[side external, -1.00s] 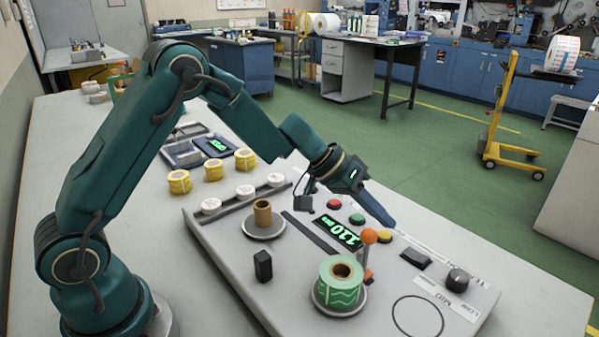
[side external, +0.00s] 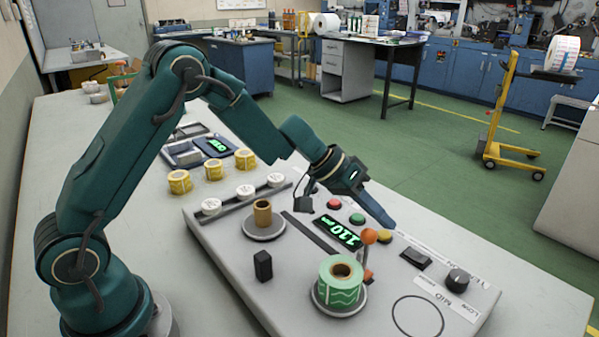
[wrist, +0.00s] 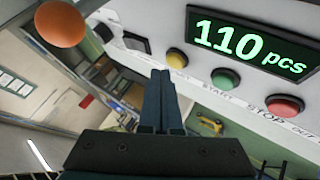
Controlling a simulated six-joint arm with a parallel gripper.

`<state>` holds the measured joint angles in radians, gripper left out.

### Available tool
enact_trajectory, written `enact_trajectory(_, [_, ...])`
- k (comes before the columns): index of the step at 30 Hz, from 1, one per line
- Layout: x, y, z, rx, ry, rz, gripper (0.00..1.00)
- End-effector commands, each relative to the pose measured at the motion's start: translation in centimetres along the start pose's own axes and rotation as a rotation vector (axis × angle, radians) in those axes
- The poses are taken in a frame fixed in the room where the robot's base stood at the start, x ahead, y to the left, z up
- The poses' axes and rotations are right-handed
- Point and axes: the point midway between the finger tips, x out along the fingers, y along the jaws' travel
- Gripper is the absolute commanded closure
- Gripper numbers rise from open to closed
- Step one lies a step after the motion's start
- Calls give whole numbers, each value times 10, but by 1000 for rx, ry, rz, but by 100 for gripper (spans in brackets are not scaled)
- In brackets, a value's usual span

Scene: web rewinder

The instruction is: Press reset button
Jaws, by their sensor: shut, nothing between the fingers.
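The panel carries a yellow button (side external: 384,236), a green button (side external: 357,218) and a red button (side external: 333,204) in a row. In the wrist view the yellow button (wrist: 177,57) is nearest my fingers; the green button (wrist: 225,78) and red button (wrist: 286,106) are to its right. START is printed by the green one and STOP by the red one; the yellow one's label is not readable. My gripper (side external: 392,225) is shut and empty, its tips close to the yellow button. In the wrist view the fingertips (wrist: 161,73) appear beside it; I cannot tell whether they touch.
A green display (side external: 337,232) reads 110 pcs. An orange-knobbed lever (side external: 369,236) stands close to the yellow button. A green label roll (side external: 340,288) and a brown core (side external: 262,213) sit on spindles. A black rocker switch (side external: 416,258) and knob (side external: 457,280) are to the right.

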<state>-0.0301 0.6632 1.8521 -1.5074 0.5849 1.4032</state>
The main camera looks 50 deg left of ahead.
Motion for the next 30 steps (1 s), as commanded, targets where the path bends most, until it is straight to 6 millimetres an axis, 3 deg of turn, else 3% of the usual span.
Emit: enact_trajectory(30, [8, -6, 6, 0, -2, 0, 100])
